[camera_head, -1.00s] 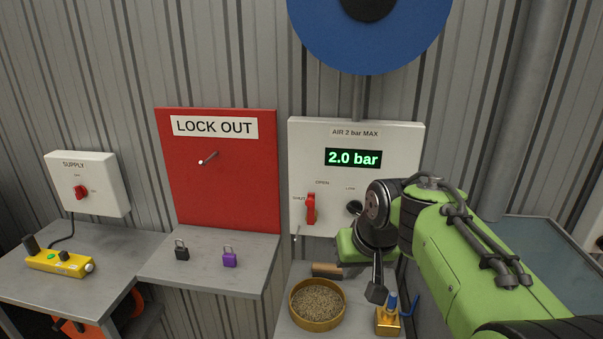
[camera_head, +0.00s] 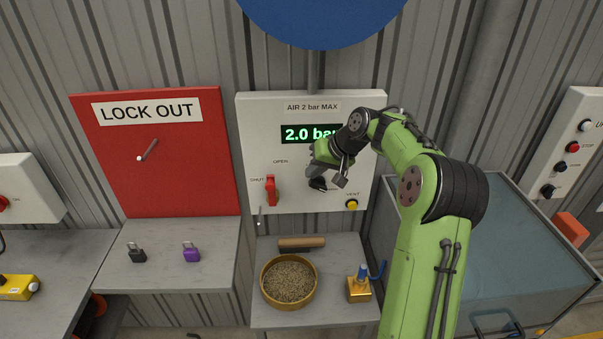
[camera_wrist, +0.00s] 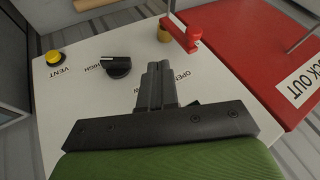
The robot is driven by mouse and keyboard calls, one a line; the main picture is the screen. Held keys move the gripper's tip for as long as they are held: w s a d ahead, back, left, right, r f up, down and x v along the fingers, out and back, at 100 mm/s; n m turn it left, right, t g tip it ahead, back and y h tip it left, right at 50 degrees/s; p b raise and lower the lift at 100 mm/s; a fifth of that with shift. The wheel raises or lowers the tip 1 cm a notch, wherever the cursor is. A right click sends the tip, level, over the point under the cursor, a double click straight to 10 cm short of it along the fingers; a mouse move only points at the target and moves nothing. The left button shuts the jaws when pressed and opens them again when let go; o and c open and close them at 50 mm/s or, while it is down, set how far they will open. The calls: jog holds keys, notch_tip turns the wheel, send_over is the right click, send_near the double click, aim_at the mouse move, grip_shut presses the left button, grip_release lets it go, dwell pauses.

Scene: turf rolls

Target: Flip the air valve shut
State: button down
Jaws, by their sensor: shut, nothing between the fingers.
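The air valve's red lever (camera_head: 271,190) is on the white air panel (camera_head: 250,125), left of the dark knob. It stands upright, its upper end toward the OPEN label, with SHUT to its left. The lever (camera_wrist: 185,35) also shows at the top of the wrist view, beside a brass-coloured part. My gripper (camera_wrist: 157,68) is shut and empty, its fingers reaching over the panel near the OPEN lettering. It is apart from the lever. In the head view my gripper and wrist are right of the lever and cover part of the 2.0 bar display (camera_head: 300,134).
A dark knob (camera_wrist: 116,66) and yellow VENT button (camera_head: 351,204) are on the panel. Below stand a bowl of grains (camera_head: 289,281) and a brass item with a blue top (camera_head: 359,287). Left is the red LOCK OUT board (camera_head: 180,170) with a protruding peg (camera_head: 148,150).

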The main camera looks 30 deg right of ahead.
jog(key=w+a+f+p, duration=0.1)
jog(key=w+a+f, duration=0.4)
jog(key=a+f, duration=0.1)
jog(key=shift+w, duration=0.25)
jog(key=shift+f, duration=0.15)
jog(key=shift+a, duration=0.1)
